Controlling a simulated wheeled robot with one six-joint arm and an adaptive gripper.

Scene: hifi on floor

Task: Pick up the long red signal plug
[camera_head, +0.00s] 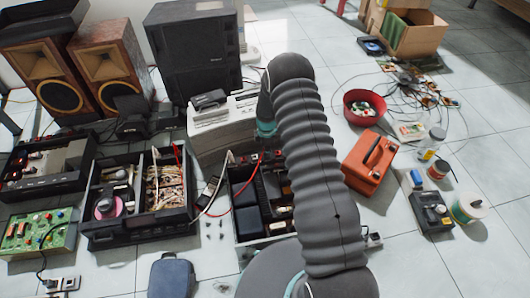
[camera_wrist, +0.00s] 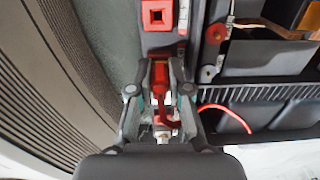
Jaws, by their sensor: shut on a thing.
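The long red signal plug (camera_wrist: 160,82) is between the fingers of my gripper (camera_wrist: 162,64) in the wrist view. The fingers are shut on it from both sides, and its red cable curves out at the lower end. A square red socket piece (camera_wrist: 157,15) is just beyond the fingertips, and I cannot tell whether the plug touches it. In the head view my arm hides most of the gripper, and the plug cannot be made out there.
An open black device (camera_head: 250,217) with a red cable lies below the pale box (camera_head: 215,130). A red toolbox (camera_head: 369,162) and a red bowl (camera_head: 363,107) are right of my arm. Open chassis (camera_head: 140,228) fill the left. Bare tiles show at the lower right.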

